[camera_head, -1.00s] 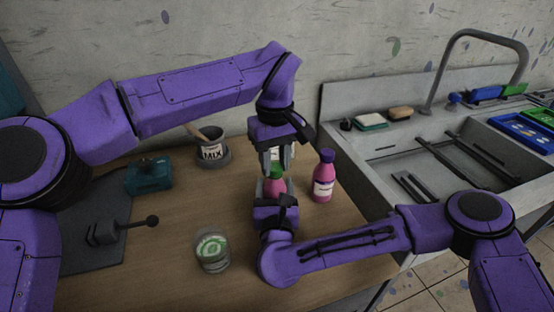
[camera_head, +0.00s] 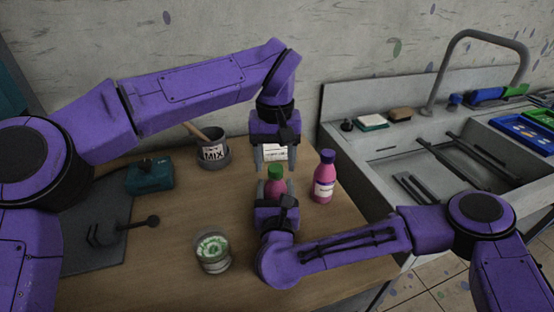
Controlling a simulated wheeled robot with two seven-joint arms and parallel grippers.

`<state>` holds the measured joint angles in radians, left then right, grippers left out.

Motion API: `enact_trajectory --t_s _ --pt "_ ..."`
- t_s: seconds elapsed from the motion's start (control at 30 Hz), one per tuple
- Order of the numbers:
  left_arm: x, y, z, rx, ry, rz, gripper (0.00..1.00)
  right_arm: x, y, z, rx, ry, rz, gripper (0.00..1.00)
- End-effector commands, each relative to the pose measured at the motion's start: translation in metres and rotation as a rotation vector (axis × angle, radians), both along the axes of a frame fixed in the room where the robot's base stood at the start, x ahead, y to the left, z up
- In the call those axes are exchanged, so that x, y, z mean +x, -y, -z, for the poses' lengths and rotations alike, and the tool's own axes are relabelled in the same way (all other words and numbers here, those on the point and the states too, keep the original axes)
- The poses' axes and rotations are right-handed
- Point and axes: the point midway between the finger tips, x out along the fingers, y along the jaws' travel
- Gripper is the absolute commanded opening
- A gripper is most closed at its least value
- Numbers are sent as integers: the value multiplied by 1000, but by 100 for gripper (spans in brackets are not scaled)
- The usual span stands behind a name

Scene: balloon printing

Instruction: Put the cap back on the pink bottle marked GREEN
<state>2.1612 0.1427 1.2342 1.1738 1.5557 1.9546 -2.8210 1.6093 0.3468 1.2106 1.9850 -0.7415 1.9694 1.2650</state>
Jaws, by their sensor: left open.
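The pink bottle (camera_head: 275,187) stands upright near the middle of the table, with a green cap (camera_head: 276,170) on top of it. Its lower part and any marking are hidden by my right arm. My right gripper (camera_head: 276,191) comes from the front, with its fingers closed on both sides of the bottle. My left gripper (camera_head: 275,156) points down just above the green cap. Its fingers are spread, with nothing between them, and are clear of the cap. How tightly the cap sits cannot be told.
A second pink bottle with a purple cap (camera_head: 324,178) stands close on the right. A white label (camera_head: 275,152) shows behind my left fingers. A MIX cup (camera_head: 213,150), a teal device (camera_head: 150,175) and a glass jar (camera_head: 212,250) stand to the left. The sink (camera_head: 430,165) is at right.

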Motion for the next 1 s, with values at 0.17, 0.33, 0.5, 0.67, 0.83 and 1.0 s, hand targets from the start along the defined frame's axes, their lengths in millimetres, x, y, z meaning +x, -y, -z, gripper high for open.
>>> enact_trajectory --t_s 0.17,0.33,0.5,0.67,0.83,1.0 --pt "0 1 -27 -1 2 -1 60 0 0 1 0 -1 1 0" --pt "-1 1 -39 -1 -1 0 60 0 0 1 -1 -1 1 0" --pt "-1 1 -39 -1 -1 1 60 0 0 1 -1 -1 1 0" --pt "-1 4 -47 5 19 1 55 0 0 0 -1 -1 2 0" --pt "0 4 -53 2 28 -361 55 0 0 1 -1 -1 1 0" --pt "1 4 -58 -6 30 -919 55 0 0 0 -1 -1 1 0"
